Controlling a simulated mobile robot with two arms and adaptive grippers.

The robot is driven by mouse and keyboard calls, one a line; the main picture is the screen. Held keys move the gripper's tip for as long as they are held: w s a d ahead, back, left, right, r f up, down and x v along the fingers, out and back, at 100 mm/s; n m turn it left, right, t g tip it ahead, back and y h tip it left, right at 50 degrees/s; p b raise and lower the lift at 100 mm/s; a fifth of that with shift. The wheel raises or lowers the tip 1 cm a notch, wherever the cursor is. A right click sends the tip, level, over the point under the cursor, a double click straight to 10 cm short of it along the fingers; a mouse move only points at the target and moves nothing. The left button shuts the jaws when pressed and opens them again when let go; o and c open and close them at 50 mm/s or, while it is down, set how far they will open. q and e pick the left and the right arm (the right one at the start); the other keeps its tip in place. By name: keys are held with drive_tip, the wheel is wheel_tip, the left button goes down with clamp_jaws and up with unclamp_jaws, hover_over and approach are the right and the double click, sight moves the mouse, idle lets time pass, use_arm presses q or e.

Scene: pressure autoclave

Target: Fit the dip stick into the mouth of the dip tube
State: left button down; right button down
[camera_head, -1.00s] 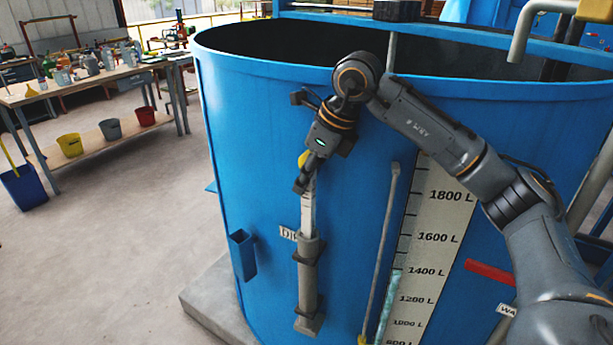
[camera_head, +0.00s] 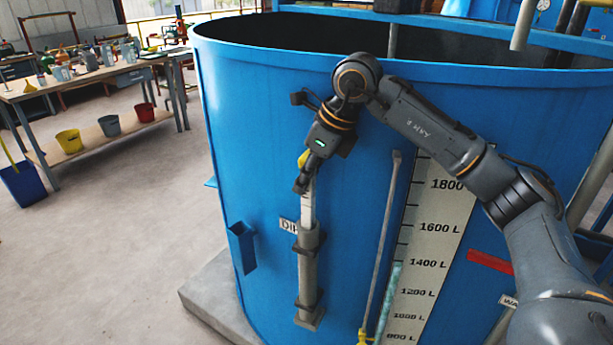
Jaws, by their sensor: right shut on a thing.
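The dip tube (camera_head: 308,268) is a grey upright pipe held by dark brackets on the front of the blue tank. A label, partly hidden, is beside its top. The dip stick (camera_head: 308,208) is a pale flat strip with a yellow part (camera_head: 304,158) at its upper end. My right gripper (camera_head: 303,185) is shut on the dip stick near its top, above the tube. The stick's lower end is hidden at the tube's mouth and looks to be inside it, lined up with the tube. My left gripper is not in view.
The blue tank (camera_head: 225,130) fills the middle. An empty blue holder (camera_head: 242,247) is left of the tube. A thin sight pipe (camera_head: 381,245) and a litre scale (camera_head: 440,220) are to the right. A bench (camera_head: 85,85) with buckets stands far left; the floor between is clear.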

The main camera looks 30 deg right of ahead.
drive_tip(key=shift+s+a+f+b, duration=0.15)
drive_tip(key=shift+f+b, duration=0.2)
drive_tip(key=shift+f, duration=0.5)
drive_tip(key=c, duration=1)
unclamp_jaws()
drive_tip(key=shift+s, duration=0.1)
drive_tip(key=shift+c, duration=0.2)
drive_tip(key=shift+r, duration=0.2)
drive_tip(key=v, duration=0.8)
drive_tip(key=shift+f, duration=0.15)
